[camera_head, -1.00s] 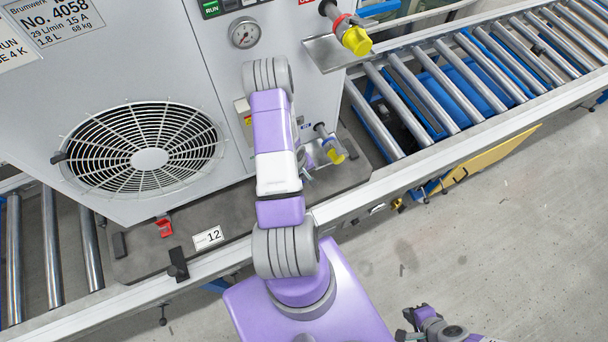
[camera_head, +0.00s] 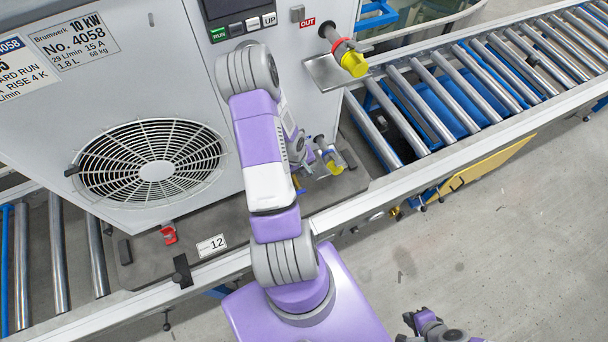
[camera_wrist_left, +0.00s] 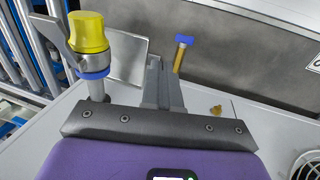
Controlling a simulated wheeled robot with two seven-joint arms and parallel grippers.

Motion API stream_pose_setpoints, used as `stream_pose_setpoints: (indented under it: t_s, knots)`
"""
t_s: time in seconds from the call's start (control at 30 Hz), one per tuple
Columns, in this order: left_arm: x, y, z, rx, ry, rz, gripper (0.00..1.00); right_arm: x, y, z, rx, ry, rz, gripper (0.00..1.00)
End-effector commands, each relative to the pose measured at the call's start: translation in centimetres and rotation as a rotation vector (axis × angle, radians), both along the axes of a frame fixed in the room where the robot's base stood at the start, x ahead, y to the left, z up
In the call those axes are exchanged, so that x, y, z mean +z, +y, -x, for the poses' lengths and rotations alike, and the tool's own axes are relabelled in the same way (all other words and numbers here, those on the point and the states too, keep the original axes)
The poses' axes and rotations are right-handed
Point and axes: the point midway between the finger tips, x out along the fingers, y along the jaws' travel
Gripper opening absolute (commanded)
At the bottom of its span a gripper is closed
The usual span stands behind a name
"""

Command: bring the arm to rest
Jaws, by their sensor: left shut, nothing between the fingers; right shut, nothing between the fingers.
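My left arm (camera_head: 266,165) is purple, white and grey. It reaches up across the front of the grey pump unit and bends back down. My left gripper (camera_head: 322,155) is partly hidden behind the arm, close to the lower yellow-capped port (camera_head: 337,165). In the left wrist view the left gripper's fingers (camera_wrist_left: 162,85) are shut with nothing between them. A yellow-capped fitting with a blue ring (camera_wrist_left: 90,50) stands left of them, and a brass stem with a blue handle (camera_wrist_left: 182,50) is beyond. My right gripper (camera_head: 411,320) is shut and empty at the bottom edge, over the floor.
The pump unit (camera_head: 60,130) stands on a dark pallet (camera_head: 140,262) with a 12 label. The upper OUT port has a yellow cap (camera_head: 354,63) above a metal drip tray (camera_head: 318,72). A roller conveyor (camera_head: 440,110) runs to the upper right. The floor (camera_head: 490,230) at right is clear.

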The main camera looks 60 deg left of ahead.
Motion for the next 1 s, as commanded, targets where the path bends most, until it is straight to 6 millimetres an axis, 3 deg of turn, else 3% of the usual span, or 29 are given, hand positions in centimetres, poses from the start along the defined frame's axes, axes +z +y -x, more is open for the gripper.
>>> stream_pose_setpoints:
  t_s: [0.2, 0.57, 0.67, 0.83, 1.0]
  knots:
    - [2.1, 0.0, 0.0, 0.002, 0.000, -0.001, 0.00, 0.4, 0.0, 0.0, 0.000, 0.000, 0.000, 0.00]
    - [1.6, -0.9, -0.6, -0.026, -0.006, 0.010, 0.00, 0.0, 0.0, 0.0, 0.000, 0.000, 0.000, 0.00]
    - [-0.3, -3.6, -2.5, -0.109, -0.025, 0.037, 0.00, -1.1, 0.0, 0.0, 0.000, 0.000, 0.000, 0.00]
    - [-5.5, -13.2, -6.7, -0.395, -0.072, 0.105, 0.00, -4.7, 0.0, 0.0, 0.000, 0.000, 0.000, 0.00]
    - [-10.0, -23.2, -7.7, -0.710, -0.095, 0.145, 0.00, -8.1, 0.0, 0.0, 0.000, 0.000, 0.000, 0.00]
